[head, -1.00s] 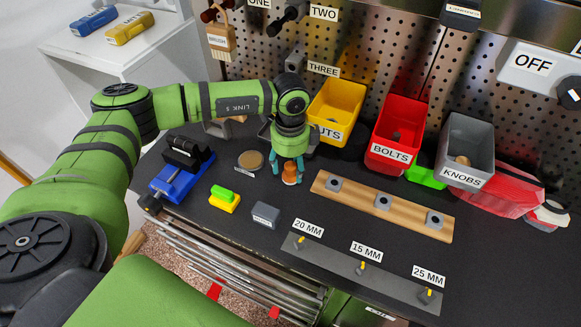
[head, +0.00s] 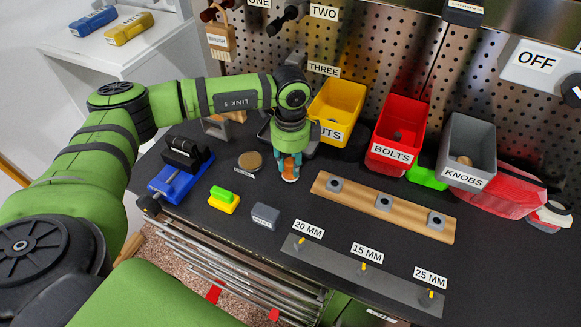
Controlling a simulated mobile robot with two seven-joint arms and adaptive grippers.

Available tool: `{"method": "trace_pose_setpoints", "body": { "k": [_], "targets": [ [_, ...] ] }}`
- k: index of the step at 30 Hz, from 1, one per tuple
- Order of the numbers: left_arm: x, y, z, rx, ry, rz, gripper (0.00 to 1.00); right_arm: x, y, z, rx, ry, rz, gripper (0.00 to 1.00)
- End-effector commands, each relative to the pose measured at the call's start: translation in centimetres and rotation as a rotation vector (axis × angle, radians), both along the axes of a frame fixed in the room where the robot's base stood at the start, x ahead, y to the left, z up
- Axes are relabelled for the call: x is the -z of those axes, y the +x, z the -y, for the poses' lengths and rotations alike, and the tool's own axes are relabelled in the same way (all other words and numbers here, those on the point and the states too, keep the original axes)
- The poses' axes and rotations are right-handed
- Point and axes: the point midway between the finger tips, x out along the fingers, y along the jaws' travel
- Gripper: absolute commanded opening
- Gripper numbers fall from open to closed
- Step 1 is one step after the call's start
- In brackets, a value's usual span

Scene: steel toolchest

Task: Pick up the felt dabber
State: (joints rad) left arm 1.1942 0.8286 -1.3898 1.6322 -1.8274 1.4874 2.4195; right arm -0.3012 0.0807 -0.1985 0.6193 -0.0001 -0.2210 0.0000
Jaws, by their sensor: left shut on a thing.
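The felt dabber (head: 290,175) appears to be the small orange-brown upright piece with a paler lower end. It is right of the round tan disc on the black worktop. My left gripper (head: 289,168) points down over it, with its teal fingers shut on its sides. The fingers and wrist hide most of the dabber. I cannot tell whether its base touches the worktop. My right gripper is not in view.
Left of the gripper are the tan disc (head: 250,161), a green-and-yellow block (head: 223,200) and a blue vise (head: 180,178). A grey block (head: 265,215) is in front. A wooden rail (head: 382,206) lies right. Yellow (head: 337,108) and red (head: 396,130) bins stand behind.

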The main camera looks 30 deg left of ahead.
Motion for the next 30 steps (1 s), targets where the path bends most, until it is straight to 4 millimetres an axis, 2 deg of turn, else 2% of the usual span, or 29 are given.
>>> {"method": "trace_pose_setpoints", "body": {
  "k": [4, 15, 20, 24, 30],
  "targets": [
    [-2.2, 0.2, 0.0, 0.000, -0.001, 0.008, 0.04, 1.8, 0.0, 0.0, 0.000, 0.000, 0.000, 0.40],
    [-6.5, -2.8, 7.1, 0.008, -0.002, 0.006, 0.04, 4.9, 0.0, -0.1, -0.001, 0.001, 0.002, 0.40],
    [-8.2, -3.7, 9.4, 0.005, -0.001, 0.005, 0.04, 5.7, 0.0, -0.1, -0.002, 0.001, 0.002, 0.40],
    [-9.0, -4.2, 10.4, 0.002, -0.001, 0.003, 0.04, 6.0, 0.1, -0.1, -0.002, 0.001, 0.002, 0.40],
    [-9.4, -4.4, 10.8, 0.000, 0.001, 0.002, 0.04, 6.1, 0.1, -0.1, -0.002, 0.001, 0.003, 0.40]
  ]
}}
